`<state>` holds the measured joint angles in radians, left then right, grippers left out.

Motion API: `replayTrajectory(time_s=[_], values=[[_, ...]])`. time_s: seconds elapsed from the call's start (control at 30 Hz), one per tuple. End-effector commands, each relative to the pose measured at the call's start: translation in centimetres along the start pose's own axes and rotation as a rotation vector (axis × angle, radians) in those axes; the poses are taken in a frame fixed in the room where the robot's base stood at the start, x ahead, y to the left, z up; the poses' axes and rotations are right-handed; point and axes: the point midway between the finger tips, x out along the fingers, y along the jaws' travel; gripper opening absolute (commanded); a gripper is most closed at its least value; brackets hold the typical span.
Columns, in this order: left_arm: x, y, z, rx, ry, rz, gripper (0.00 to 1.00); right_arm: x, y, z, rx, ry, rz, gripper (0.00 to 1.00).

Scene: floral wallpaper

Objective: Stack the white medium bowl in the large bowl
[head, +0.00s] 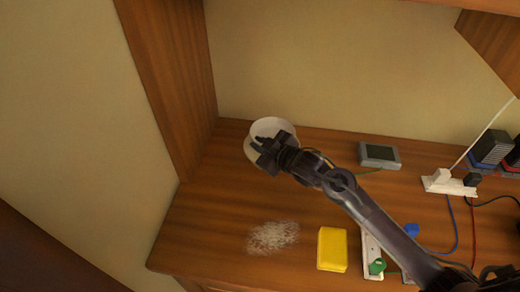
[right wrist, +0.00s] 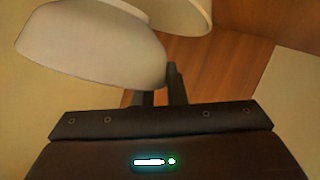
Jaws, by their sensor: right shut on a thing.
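Two white bowls show close together at the back left of the wooden desk. My right gripper (head: 264,150) is shut on the white medium bowl (right wrist: 95,45), whose edge is at the fingers in the right wrist view. The large bowl (right wrist: 186,12) shows partly at the top of that view, behind the held bowl. In the head view the white bowls (head: 272,126) overlap and the gripper covers part of them, so I cannot tell whether one is inside the other. My left gripper is not in view.
A yellow block (head: 332,249) and a power strip (head: 371,256) lie near the desk's front. A small grey device (head: 379,155) is at the back. Cables, a white plug strip (head: 449,185) and dark boxes (head: 492,148) are at right. A wooden side panel (head: 172,75) stands left of the bowls.

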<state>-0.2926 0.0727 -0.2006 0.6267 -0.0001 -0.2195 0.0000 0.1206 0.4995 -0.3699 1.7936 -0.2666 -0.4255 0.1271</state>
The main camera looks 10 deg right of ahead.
Motion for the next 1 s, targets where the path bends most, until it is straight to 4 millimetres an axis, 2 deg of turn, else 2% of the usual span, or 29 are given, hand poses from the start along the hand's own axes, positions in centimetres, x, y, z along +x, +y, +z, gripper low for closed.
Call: replayTrajectory(time_s=[0.13, 0.9, 0.93, 1.0], values=[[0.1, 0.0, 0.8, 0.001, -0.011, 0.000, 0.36, 0.8, -0.8, 1.7, 0.002, 0.000, 0.001, 0.00], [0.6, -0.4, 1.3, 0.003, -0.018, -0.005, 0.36, 1.2, -1.4, 2.8, -0.001, 0.002, 0.001, 0.00], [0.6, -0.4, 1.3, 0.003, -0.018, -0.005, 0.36, 1.2, -1.4, 2.9, 0.000, 0.000, 0.000, 0.15], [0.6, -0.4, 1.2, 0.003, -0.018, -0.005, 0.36, 1.2, -1.4, 2.9, 0.000, 0.000, 0.000, 0.24]])
